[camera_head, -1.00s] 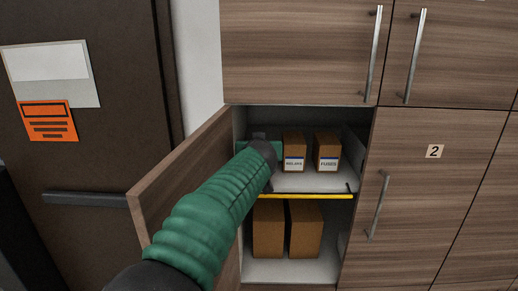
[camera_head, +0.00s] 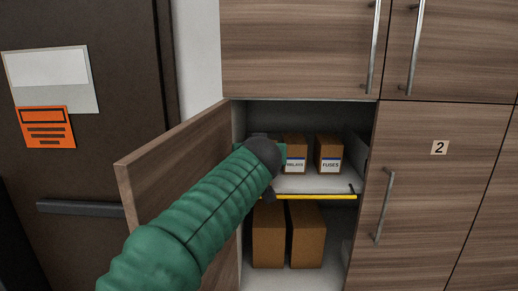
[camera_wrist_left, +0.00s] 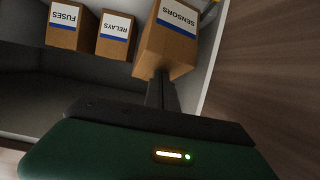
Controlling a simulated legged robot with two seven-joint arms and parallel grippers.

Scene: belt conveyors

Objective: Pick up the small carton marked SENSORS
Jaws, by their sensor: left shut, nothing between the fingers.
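The carton marked SENSORS (camera_wrist_left: 167,46) is brown with a white and blue label. In the left wrist view it appears upside down, directly beyond the fingertips; in the head view it is hidden behind my left wrist. My right gripper is in neither view.
Cartons marked RELAYS (camera_head: 294,153) and FUSES (camera_head: 329,154) stand beside it on the yellow-edged shelf (camera_head: 316,197). Two larger brown boxes (camera_head: 268,237) stand below. The open cupboard door (camera_head: 175,175) is left of the opening; a closed door (camera_head: 432,190) is right.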

